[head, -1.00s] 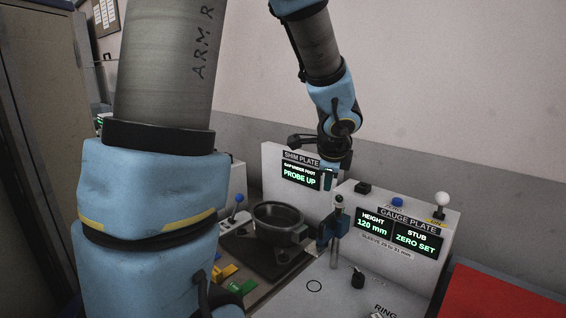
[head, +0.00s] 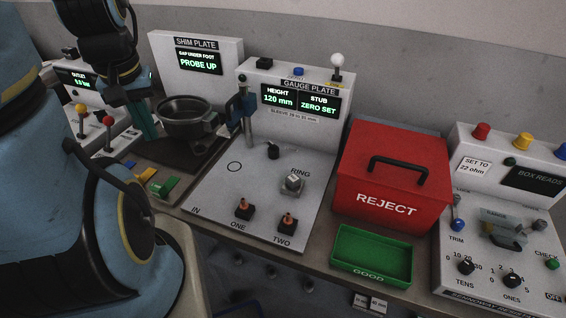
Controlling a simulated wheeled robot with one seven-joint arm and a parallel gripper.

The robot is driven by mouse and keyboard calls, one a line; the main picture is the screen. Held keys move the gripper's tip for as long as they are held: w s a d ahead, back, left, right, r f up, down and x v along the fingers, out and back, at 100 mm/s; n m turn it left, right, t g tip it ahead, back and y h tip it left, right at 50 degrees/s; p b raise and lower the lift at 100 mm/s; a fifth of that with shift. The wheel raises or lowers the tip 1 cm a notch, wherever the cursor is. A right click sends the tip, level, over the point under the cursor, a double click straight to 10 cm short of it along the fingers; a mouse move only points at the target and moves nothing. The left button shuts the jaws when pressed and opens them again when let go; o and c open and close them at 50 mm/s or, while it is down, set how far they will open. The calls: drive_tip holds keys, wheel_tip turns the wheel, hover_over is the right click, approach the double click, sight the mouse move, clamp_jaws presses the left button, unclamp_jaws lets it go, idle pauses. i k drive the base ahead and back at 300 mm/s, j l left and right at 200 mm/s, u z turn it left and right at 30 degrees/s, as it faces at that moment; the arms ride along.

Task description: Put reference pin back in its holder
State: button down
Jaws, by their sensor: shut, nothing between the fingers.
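My gripper (head: 143,122) hangs at the upper left, left of the dark bowl and in front of the shim plate panel. Its teal fingers are shut with nothing held. The gauge plate (head: 208,193) carries two short orange-topped pieces in dark bases, one at ONE (head: 243,208) and one at TWO (head: 287,222). A grey block (head: 292,184) sits by the RING label. The gauge display reads 120 mm and ZERO SET.
A dark bowl (head: 187,112) stands on a dark base between my gripper and the blue gauge column (head: 243,108). Right of the gauge plate are a red REJECT box (head: 385,155), a green GOOD tray (head: 345,270) and a dial console (head: 445,245). Colored blocks (head: 164,186) lie left of the plate.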

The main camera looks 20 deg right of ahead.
sight(292, 180)
drive_tip(key=k+l+u, duration=0.6)
drive_tip(key=k, duration=0.25)
drive_tip(key=j, duration=0.1)
